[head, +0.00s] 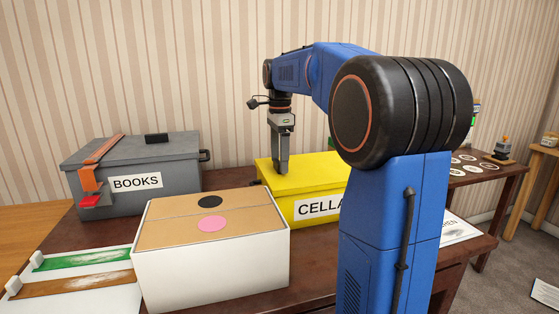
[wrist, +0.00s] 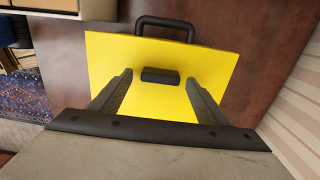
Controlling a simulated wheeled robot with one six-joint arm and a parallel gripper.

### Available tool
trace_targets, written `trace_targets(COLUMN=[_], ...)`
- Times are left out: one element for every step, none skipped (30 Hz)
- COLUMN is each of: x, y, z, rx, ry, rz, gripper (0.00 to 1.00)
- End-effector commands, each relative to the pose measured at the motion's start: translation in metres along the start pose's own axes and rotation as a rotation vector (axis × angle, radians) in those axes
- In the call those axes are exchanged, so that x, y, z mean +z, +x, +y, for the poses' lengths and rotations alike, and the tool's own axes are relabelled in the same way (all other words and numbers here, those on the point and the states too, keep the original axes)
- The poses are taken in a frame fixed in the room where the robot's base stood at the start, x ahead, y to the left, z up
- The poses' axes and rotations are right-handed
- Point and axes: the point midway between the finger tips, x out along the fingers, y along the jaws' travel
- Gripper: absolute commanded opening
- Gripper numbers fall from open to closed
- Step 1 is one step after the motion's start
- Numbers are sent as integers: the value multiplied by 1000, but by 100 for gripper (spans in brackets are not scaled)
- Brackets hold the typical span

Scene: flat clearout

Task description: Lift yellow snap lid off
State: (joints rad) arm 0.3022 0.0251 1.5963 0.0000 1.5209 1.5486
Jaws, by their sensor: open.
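The yellow box labelled "CELLA…" (head: 290,207) stands on the dark table, partly hidden behind my blue arm. Its yellow lid (head: 318,174) lies flat on top and looks closed. In the wrist view the lid (wrist: 210,65) fills the middle, with a small black knob (wrist: 160,75) on it. My gripper (head: 281,170) points straight down over the lid; in the head view it hides the knob. In the wrist view my gripper (wrist: 160,85) is open, its two fingers on either side of the knob, with gaps to both sides. I cannot tell the fingertips' exact height above the lid.
A grey box labelled "BOOKS" (head: 180,190) with an orange clamp (head: 90,182) stands at the left. A white box with cardboard top flaps (head: 215,265) stands in front. A black handle (wrist: 165,22) projects from the yellow box's side. The patterned wall is close behind.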

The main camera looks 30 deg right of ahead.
Motion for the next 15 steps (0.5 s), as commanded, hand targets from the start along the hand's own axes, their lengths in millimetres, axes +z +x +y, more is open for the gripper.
trace_targets(x=[0, 0, 0, 0, 0, 0, 0, 0, 0, 0, 0, 0, 0, 0, 0], y=[2, 4, 4, 5, 6, 6, 6, 6, 6, 6, 6, 6, 6, 6, 6], z=[0, 0, 0, 0, 0, 0, 0, 0, 0, 0, 0, 0, 0, 0, 0], rx=[0, 0, -1, -1, -1, -1, -1, -1, -1, -1, -1, -1, -1, -1, -1], ry=[0, 0, 0, 0, 0, 0, 0, 0, 0, 0, 0, 0, 0, 0, 0], rz=[0, 0, 0, 0, 0, 0, 0, 0, 0, 0, 0, 0, 0, 0, 0], gripper=[69, 69, 69, 69, 69, 69, 69, 69, 69, 69, 69, 66, 59, 52, 42])
